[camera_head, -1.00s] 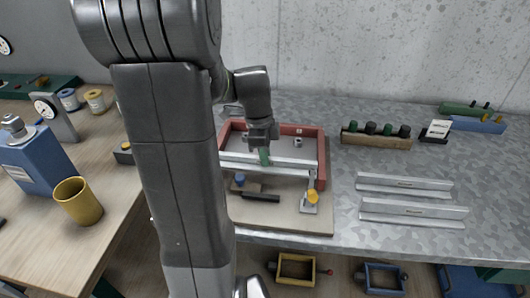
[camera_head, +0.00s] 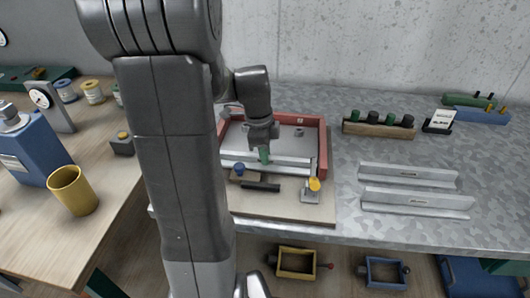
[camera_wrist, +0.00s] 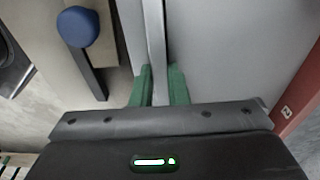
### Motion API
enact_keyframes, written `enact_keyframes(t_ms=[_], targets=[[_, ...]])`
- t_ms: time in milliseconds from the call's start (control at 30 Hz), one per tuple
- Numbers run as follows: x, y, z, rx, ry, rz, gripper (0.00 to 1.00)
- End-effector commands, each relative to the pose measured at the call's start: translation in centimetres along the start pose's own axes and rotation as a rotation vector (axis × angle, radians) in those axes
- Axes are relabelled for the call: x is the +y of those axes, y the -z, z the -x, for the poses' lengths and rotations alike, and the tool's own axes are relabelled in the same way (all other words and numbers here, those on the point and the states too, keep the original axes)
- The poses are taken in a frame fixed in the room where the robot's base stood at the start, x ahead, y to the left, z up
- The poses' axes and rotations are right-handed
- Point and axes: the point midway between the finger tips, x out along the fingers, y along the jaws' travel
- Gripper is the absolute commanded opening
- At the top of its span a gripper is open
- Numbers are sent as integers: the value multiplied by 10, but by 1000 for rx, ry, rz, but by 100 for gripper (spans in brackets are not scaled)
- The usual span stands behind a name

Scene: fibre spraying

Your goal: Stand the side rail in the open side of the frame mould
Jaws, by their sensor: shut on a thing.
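The frame mould (camera_head: 321,141) is red, with its open side toward me, on a pale board (camera_head: 285,211). My gripper (camera_head: 265,157) has green fingers and is shut on the silver side rail (camera_head: 293,164). The rail lies lengthwise along the open side, its right end close to the mould's right wall. In the wrist view the rail (camera_wrist: 156,35) runs between the green fingertips (camera_wrist: 158,85). The head view does not show clearly whether the rail's foot touches the board. My arm hides the mould's left part.
A blue-knobbed clamp (camera_head: 239,170) with a black bar (camera_head: 261,187) and a yellow-knobbed clamp (camera_head: 313,187) stand in front of the rail. Two loose rails (camera_head: 409,175) (camera_head: 416,202) lie on the metal table to the right. A wooden block with knobs (camera_head: 379,129) stands behind them.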

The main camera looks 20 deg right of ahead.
Motion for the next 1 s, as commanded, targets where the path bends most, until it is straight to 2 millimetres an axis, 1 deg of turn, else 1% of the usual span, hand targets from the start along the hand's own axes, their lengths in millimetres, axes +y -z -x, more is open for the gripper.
enact_keyframes(t_ms=[233,267,300,367,400,667,767,867,1000], targets=[[0,0,-4,0,0,0,0],[0,0,-4,0,0,0,16],[0,0,-3,0,1,0,24],[0,0,-3,0,0,0,36],[0,0,-3,0,0,0,40],[0,0,-3,0,0,0,40],[0,0,3,0,2,0,40],[-1,-1,16,0,4,0,40],[-1,0,47,0,6,1,40]])
